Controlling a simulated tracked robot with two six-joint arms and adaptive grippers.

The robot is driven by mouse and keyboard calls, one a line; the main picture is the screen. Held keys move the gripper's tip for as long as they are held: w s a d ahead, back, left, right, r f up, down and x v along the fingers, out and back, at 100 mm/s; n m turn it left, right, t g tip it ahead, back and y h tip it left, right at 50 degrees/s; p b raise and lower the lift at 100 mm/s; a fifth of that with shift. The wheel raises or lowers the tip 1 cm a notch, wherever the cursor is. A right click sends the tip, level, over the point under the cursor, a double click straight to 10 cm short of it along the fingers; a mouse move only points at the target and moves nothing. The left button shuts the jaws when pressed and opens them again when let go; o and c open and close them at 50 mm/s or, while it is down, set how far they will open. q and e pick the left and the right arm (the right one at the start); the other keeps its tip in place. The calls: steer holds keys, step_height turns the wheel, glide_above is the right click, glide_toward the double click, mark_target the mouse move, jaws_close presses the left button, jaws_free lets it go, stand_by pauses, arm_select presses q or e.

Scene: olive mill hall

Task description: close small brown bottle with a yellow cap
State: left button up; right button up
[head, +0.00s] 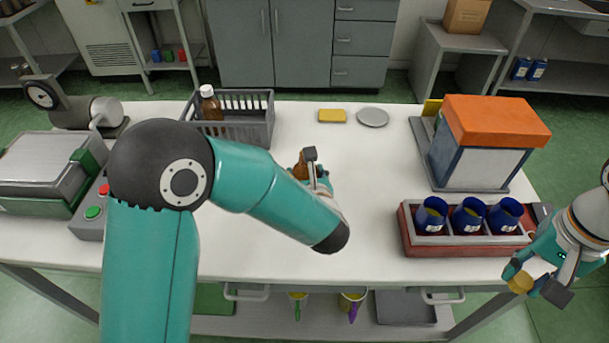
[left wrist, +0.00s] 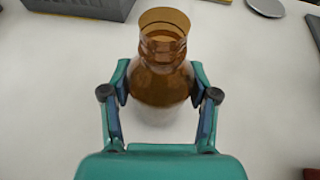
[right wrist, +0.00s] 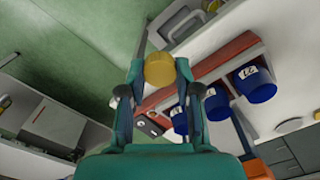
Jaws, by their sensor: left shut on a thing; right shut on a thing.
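A small brown bottle with an open neck (left wrist: 163,60) stands between the fingers of my left gripper (left wrist: 160,95), which is shut on its body. In the head view the brown bottle (head: 299,168) is partly hidden by my left gripper (head: 310,168), over the middle of the table. My right gripper (head: 537,288) is shut on the yellow cap (head: 520,282), at the table's right front edge. In the right wrist view the yellow cap (right wrist: 159,70) sits between the fingertips. Cap and bottle are far apart.
A red tray (head: 403,232) with three blue cups stands beside my right gripper. A grey crate (head: 258,130) holds a white-capped brown bottle (head: 210,103). A yellow sponge (head: 332,115), a grey disc (head: 373,117) and an orange-topped box (head: 495,120) stand further back.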

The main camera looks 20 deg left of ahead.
arm_select(q)
steer(key=shift+r, duration=0.2)
step_height(320, 180, up, 19)
steer(key=p, duration=0.1)
steer(key=shift+r, duration=0.2)
arm_select(e)
steer(key=shift+r, duration=0.7)
stand_by(0.4)
arm_select(q)
steer(key=shift+r, duration=0.15)
stand_by(0.4)
steer(key=o, duration=0.9)
steer(key=shift+c, duration=0.2)
jaws_close()
